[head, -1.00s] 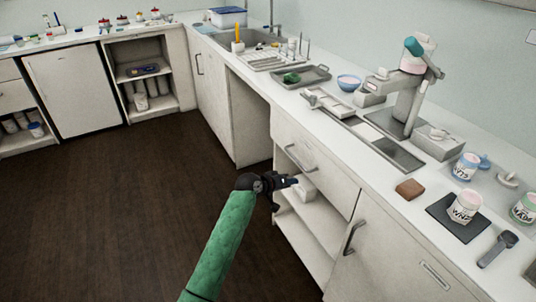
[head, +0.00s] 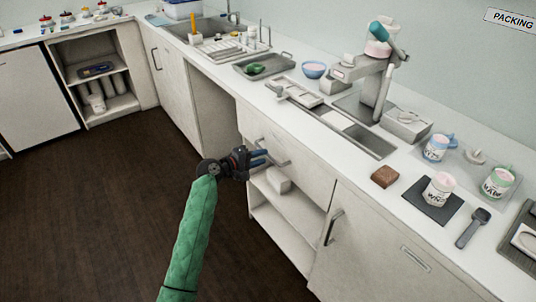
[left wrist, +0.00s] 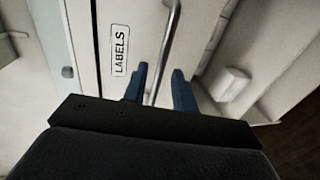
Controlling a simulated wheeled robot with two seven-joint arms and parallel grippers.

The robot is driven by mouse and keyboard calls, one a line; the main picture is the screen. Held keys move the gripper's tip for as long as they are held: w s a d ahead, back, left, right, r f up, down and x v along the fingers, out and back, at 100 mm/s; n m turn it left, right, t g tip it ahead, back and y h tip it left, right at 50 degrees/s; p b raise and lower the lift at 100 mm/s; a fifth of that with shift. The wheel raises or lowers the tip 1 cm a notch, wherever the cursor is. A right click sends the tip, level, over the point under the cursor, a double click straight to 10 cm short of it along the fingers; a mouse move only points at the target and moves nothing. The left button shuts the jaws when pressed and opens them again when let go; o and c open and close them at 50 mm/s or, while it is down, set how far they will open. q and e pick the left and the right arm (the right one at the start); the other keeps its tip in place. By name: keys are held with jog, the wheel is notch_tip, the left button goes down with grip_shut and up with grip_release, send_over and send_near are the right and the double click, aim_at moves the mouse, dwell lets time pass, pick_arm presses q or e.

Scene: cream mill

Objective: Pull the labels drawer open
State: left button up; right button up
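The labels drawer (head: 308,176) is the white drawer front under the counter in the head view, and it looks shut. In the left wrist view its front (left wrist: 108,80) bears a LABELS tag (left wrist: 120,51). Its grey bar handle (left wrist: 168,45) runs down between the two blue fingers of my left gripper (left wrist: 160,88). The fingers stand apart, with a gap at the handle; I cannot tell whether either touches it. In the head view my left gripper (head: 262,160) is at the handle (head: 281,158). My right gripper is not in view.
Below the drawer is an open shelf with a white box (head: 278,180). A cupboard door with a handle (head: 333,228) is to the right. The counter above holds a mixer (head: 372,75), tubs and a brown block (head: 385,176). The dark floor (head: 90,220) is clear.

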aim_at(268, 155)
pick_arm(q)
jog(key=shift+x, duration=1.95)
jog(key=shift+f, duration=0.1)
grip_shut()
